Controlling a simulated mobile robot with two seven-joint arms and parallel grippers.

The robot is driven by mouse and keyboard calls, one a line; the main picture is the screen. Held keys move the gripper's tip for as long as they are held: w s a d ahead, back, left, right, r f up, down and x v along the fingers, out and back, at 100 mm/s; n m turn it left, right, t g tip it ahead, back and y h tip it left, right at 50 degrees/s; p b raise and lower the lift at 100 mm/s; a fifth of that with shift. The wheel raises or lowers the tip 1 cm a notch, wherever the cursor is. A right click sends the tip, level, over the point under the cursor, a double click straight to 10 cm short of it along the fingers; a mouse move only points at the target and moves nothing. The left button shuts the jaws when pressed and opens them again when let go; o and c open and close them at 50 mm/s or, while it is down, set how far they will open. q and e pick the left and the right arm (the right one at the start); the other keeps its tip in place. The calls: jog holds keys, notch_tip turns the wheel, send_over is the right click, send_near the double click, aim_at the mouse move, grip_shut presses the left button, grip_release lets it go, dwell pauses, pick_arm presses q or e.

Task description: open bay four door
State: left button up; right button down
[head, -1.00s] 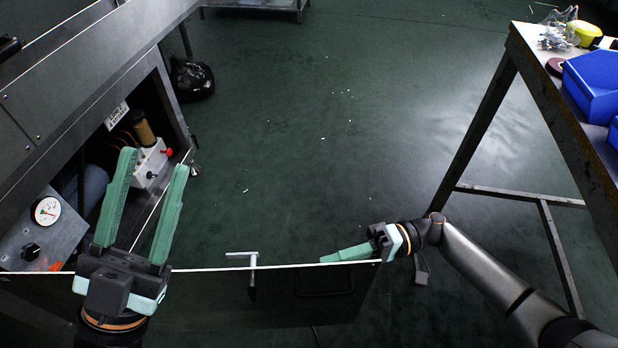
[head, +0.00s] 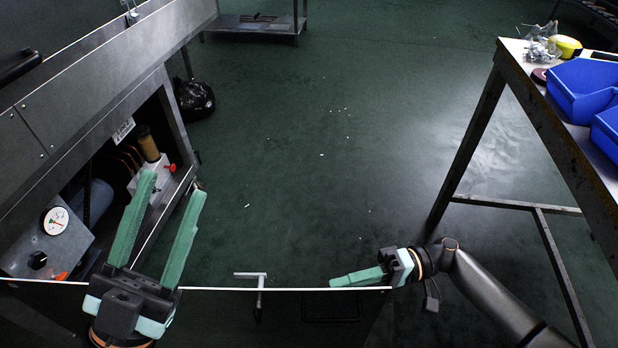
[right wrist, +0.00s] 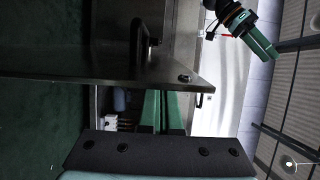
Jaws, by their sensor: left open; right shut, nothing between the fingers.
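The bay door (head: 225,289) is seen almost edge-on in the head view, standing swung out from the dryer's open bay (head: 105,185). Its handle (head: 262,280) sticks up above the top edge. My right gripper (head: 334,281) is shut and empty at the door's free end, its fingers lying along the top edge; contact cannot be told. In the right wrist view the door is a dark plate (right wrist: 100,68), with its corner close in front of the green fingers. My left gripper (head: 174,185) is open and empty, above the door's hinge side in front of the bay.
Inside the bay are a gauge (head: 55,221) and a white box with a red knob (head: 152,174). A black bag (head: 194,98) lies by the dryer. A workbench (head: 545,100) with blue bins (head: 580,88) stands at the right. The floor between is clear except for small scraps.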

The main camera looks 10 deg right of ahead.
jog(key=shift+d, duration=0.1)
jog(key=w+d+b, duration=0.1)
jog(key=w+d, duration=0.1)
jog(key=d, duration=1)
